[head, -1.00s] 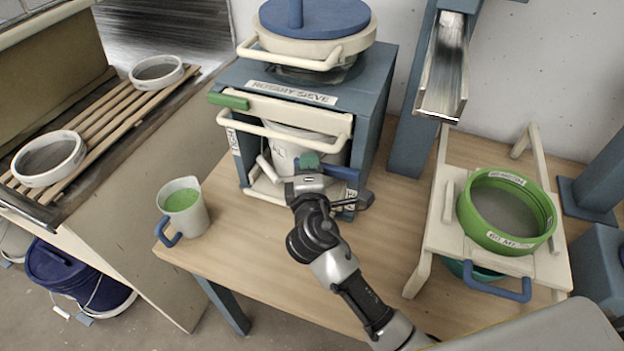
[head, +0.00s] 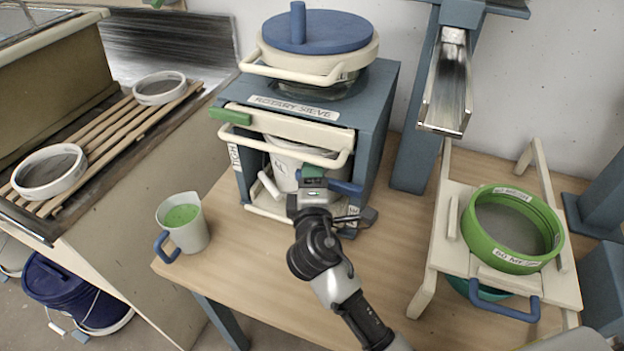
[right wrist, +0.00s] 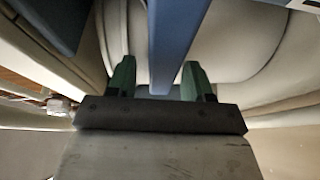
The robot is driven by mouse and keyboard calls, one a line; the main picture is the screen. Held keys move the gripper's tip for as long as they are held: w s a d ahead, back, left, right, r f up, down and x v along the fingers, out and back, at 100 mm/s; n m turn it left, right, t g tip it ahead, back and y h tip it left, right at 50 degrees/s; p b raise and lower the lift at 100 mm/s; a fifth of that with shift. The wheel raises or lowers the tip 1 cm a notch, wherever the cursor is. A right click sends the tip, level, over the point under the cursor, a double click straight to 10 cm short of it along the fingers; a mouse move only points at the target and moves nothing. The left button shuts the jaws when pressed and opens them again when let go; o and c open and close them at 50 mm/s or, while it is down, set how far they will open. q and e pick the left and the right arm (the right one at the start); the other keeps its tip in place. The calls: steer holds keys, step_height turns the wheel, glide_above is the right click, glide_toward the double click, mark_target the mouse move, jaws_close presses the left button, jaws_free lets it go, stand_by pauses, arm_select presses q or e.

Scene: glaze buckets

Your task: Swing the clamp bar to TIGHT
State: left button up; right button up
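The rotary sieve (head: 300,106) stands at the back of the wooden table, with a white bucket (head: 285,172) inside its frame. A blue bar (head: 346,187), which looks like the clamp bar, sits low at the front of the frame, above a partly hidden label at the right. Another label (head: 235,157) is on the left post. My right gripper (head: 313,173) is at the blue bar in front of the bucket. In the right wrist view, the bar (right wrist: 176,35) runs between the two parted green fingertips (right wrist: 157,68), nearer the right one. My left gripper is out of view.
A jug of green glaze (head: 184,222) stands on the table left of the sieve. A green ring sieve (head: 490,257) rests on a cream stand (head: 425,288) at the right. A metal chute (head: 446,85) hangs behind. The table between sieve and stand is clear.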

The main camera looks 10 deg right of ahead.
steer(key=shift+s, duration=0.1)
steer(key=b+v, duration=0.1)
steer(key=v, duration=0.9)
steer(key=shift+s+b, duration=0.3)
steer(key=shift+b, duration=0.1)
